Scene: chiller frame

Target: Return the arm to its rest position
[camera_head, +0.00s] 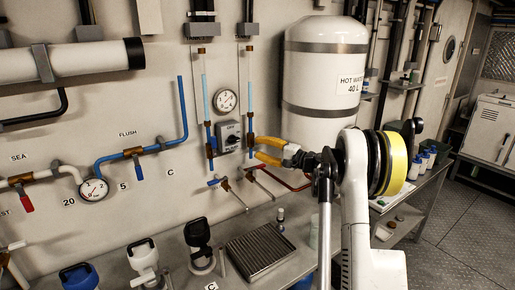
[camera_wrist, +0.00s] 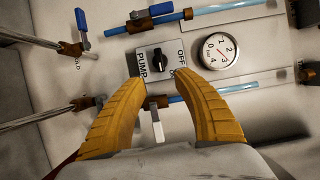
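My gripper (camera_head: 268,150) has yellow fingers and is at the end of my white arm, in front of the wall piping in the head view. In the wrist view my gripper (camera_wrist: 160,82) has its two fingers spread apart with nothing held between them. Beyond the fingertips is a grey pump switch box with a black knob (camera_wrist: 157,61), marked PUMP and OFF. The same switch box (camera_head: 229,137) shows just left of the fingers in the head view. A small white lever (camera_wrist: 157,126) shows between the fingers, farther back; I cannot tell whether anything touches it.
A white hot water tank (camera_head: 322,75) stands right behind my arm. A round gauge (camera_head: 226,100) and sight tubes are on the wall by the switch. Below is a bench with a ribbed tray (camera_head: 260,250) and several pumps. Open floor (camera_head: 465,235) lies to the right.

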